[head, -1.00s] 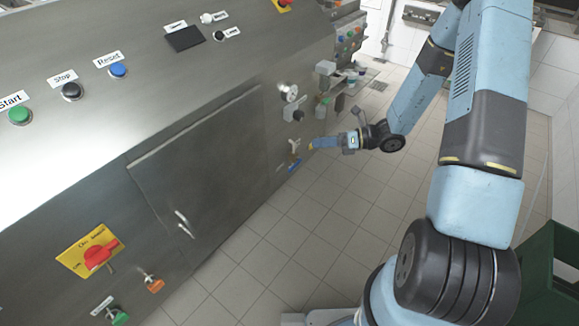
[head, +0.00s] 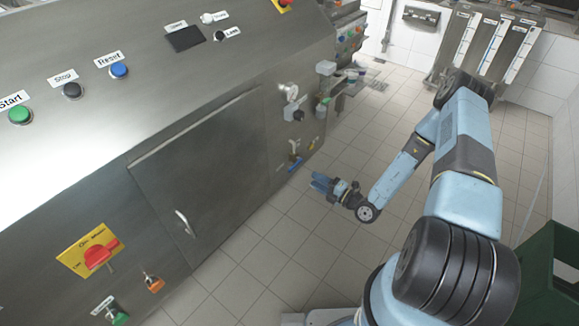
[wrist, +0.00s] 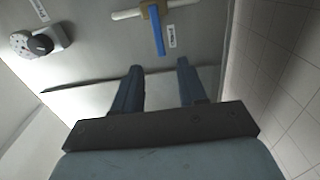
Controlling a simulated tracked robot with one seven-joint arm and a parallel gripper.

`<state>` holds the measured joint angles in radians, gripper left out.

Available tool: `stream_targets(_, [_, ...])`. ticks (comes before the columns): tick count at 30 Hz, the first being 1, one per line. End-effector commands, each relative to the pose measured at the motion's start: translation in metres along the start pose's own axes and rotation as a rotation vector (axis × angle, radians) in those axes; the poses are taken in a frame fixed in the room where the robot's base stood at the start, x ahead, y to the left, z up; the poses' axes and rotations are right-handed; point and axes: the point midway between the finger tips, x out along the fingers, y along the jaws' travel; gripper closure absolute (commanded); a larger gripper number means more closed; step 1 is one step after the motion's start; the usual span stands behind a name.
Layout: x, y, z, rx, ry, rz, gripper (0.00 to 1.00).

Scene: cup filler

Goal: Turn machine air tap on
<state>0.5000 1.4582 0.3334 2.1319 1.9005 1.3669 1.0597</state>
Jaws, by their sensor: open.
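A tap with a blue lever (wrist: 158,32) shows at the top of the wrist view. It has a brass body on a pale pipe, and its lever lies across the pipe. A small label beside it is too small to read. In the head view a blue tap lever (head: 295,164) shows low on the machine's side. My gripper (wrist: 159,65) is open and empty, its two fingers pointing towards the blue lever. In the head view my gripper (head: 317,182) is apart from the machine, a little right of and below the blue lever.
The steel machine (head: 200,140) fills the left side. A yellow tap lever (head: 311,146) is right of the blue one, and a black knob (head: 299,115) is above. A red switch (head: 101,253) is at lower left. Open tiled floor (head: 260,240) lies around my gripper.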

Motion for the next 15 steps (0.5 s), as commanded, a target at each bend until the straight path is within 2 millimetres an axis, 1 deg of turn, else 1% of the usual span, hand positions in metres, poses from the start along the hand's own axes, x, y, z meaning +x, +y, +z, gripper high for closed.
stream_targets(5, [0.017, 0.000, 0.000, 0.002, 0.000, 0.001, 0.58])
stream_targets(15, [0.075, 0.000, -0.001, 0.000, 0.002, 0.000, 0.58])
